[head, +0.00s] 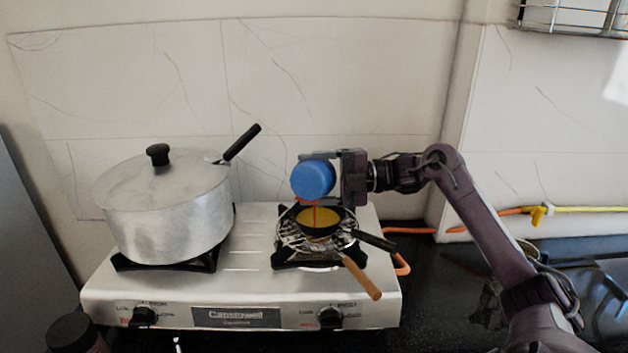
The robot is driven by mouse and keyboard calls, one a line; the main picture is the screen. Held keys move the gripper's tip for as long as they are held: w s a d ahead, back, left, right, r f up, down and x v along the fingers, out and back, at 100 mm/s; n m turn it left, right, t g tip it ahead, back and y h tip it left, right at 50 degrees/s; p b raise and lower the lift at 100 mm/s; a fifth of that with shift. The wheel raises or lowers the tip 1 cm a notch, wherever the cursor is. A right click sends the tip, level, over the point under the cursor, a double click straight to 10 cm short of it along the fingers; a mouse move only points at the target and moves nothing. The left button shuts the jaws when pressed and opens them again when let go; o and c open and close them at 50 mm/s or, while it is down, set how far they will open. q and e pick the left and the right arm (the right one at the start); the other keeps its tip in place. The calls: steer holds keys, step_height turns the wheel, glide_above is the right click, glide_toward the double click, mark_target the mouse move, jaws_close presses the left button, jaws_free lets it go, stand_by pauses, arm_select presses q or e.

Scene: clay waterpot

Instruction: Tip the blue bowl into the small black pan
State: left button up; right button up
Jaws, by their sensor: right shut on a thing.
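The blue bowl (313,178) is held in the air over the small black pan, tipped so that its underside faces me. My right gripper (333,176) is shut on the bowl from its right side. A thin reddish-orange stream runs from under the bowl down into the pan. The small black pan (303,233) sits on the right burner with its black handle pointing right and toward me. Yellow-orange contents cover its inside. The bowl's opening is hidden. My left gripper is not in view.
A large lidded silver pot (168,215) stands on the stove's left burner, its handle pointing up right. A wooden handle (362,278) sticks out from under the pan over the stove (240,290). A dark bottle top (73,335) is at lower left. An orange hose (403,264) runs behind right.

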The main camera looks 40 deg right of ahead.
steer(key=shift+r, duration=0.1)
stand_by(0.3)
steer(key=shift+w+d+r+m+p, duration=0.1)
steer(key=shift+d+m+p, duration=0.15)
steer(key=shift+m+p, duration=0.25)
stand_by(0.4)
